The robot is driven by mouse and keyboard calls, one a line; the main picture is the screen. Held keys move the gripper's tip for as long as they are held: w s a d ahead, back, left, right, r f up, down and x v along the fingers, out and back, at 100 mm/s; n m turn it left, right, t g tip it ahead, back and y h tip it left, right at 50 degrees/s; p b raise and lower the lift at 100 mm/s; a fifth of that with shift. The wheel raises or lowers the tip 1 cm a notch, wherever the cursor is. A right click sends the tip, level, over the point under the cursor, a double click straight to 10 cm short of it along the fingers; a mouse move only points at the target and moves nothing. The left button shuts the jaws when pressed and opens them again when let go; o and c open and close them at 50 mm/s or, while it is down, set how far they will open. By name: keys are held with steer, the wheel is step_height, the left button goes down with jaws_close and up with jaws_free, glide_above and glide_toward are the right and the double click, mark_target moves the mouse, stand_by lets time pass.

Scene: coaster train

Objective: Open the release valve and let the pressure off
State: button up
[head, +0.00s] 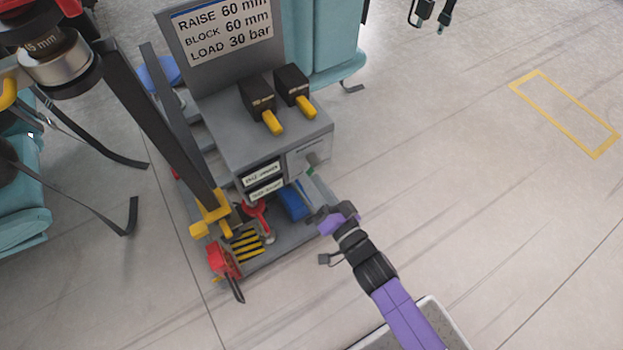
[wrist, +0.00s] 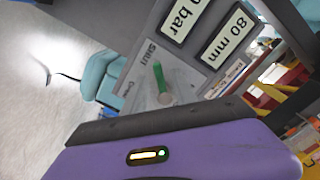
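The release valve shows in the wrist view as a green lever (wrist: 160,76) on a round pale hub, on a grey plate (wrist: 141,92) marked SHUT near one edge; a second, smaller mark is too small to read. In the head view only a bit of green (head: 311,170) shows at the cart's right front. My gripper (head: 328,213) is just in front of and below that plate, apart from the lever. In the wrist view its purple body and dark front edge fill the bottom; its fingers cannot be made out, so its opening is unclear.
Beside the valve are two readouts (head: 262,175), ending in "bar" and "80 mm" in the wrist view. The grey cart carries two yellow-handled levers (head: 273,122) and a sign (head: 222,28). A red jack handle (head: 258,217) and blue block (head: 293,203) sit below.

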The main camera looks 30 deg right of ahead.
steer(key=shift+w, duration=0.6)
jaws_close()
